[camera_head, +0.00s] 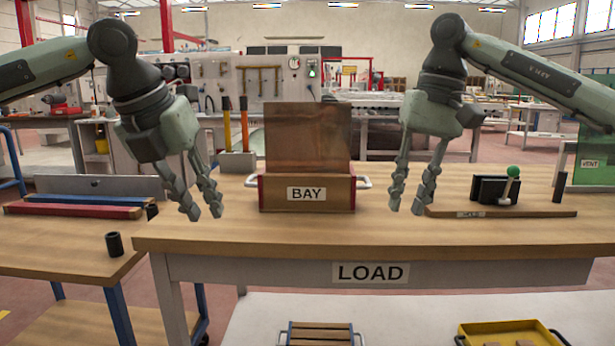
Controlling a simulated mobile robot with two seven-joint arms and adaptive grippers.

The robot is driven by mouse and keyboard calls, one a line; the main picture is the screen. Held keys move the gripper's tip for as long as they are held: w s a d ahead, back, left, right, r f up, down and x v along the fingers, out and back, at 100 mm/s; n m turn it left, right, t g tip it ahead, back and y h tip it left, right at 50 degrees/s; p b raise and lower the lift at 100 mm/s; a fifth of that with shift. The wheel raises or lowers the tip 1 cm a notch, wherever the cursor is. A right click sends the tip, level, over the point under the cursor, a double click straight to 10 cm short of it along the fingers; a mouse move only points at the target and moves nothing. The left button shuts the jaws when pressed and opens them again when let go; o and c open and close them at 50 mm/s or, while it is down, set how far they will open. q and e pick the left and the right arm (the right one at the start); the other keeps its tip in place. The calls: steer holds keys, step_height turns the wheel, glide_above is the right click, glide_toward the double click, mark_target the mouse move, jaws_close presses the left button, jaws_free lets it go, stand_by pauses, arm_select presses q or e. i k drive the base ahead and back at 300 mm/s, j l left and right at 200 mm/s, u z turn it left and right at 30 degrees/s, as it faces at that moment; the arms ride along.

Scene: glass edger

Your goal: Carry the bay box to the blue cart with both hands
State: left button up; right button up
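The bay box (325,195) stands on the LOAD table (380,240). It is wooden with red edges, a "BAY" label, a pale handle on each side, and a tall brown, see-through panel rising from it. My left gripper (203,213) points down to the left of the box, apart from the left handle (252,181). My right gripper (406,208) points down to the right of the box, apart from the right handle (366,182). Both grippers are open and empty. A cart with blue legs and a wooden top (60,255), which looks like the blue cart, stands at the lower left.
Orange and yellow-handled tools (227,130) stand behind my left gripper. The table front is clear.

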mark_target(22, 237)
steer(key=i, duration=0.95)
